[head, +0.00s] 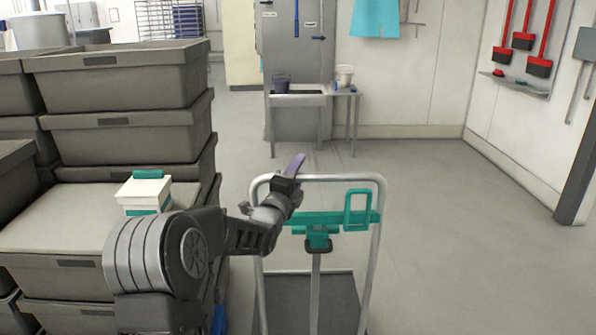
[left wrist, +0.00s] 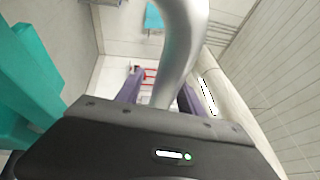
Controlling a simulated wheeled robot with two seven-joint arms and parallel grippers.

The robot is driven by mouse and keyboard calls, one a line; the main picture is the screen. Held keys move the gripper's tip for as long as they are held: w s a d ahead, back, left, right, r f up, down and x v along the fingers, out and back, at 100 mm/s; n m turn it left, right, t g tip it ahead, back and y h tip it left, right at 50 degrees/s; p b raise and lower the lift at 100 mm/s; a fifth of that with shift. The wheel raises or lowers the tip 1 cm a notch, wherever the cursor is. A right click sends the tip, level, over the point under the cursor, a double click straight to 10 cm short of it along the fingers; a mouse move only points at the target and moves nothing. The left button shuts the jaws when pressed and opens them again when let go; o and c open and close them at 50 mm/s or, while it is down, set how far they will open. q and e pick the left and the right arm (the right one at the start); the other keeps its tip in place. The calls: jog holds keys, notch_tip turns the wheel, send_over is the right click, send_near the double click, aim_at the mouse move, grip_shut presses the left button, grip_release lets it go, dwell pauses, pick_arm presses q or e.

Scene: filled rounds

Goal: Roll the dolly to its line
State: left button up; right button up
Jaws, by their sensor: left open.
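The dolly stands in front of me in the head view, with a silver tube handle (head: 345,178), a teal crossbar (head: 340,217) and a dark deck (head: 336,298) low down. My left gripper (head: 295,165) is at the upper left corner of the handle. In the left wrist view the silver handle tube (left wrist: 182,40) passes between the two purple fingers of that gripper (left wrist: 160,92), which are open around it. I cannot tell whether they touch it. My right gripper is out of view. I see no floor line that I can make out.
Stacked grey crates (head: 128,135) stand close on the left, with a small white and teal box (head: 145,190) on a lower one. A sink (head: 297,112) and side table stand at the back. Red-handled tools (head: 523,40) hang on the right wall. The floor (head: 460,240) right of the dolly is clear.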

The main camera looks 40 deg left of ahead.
pick_arm(q)
jog(key=shift+c, duration=0.5)
grip_shut()
dwell(0.8)
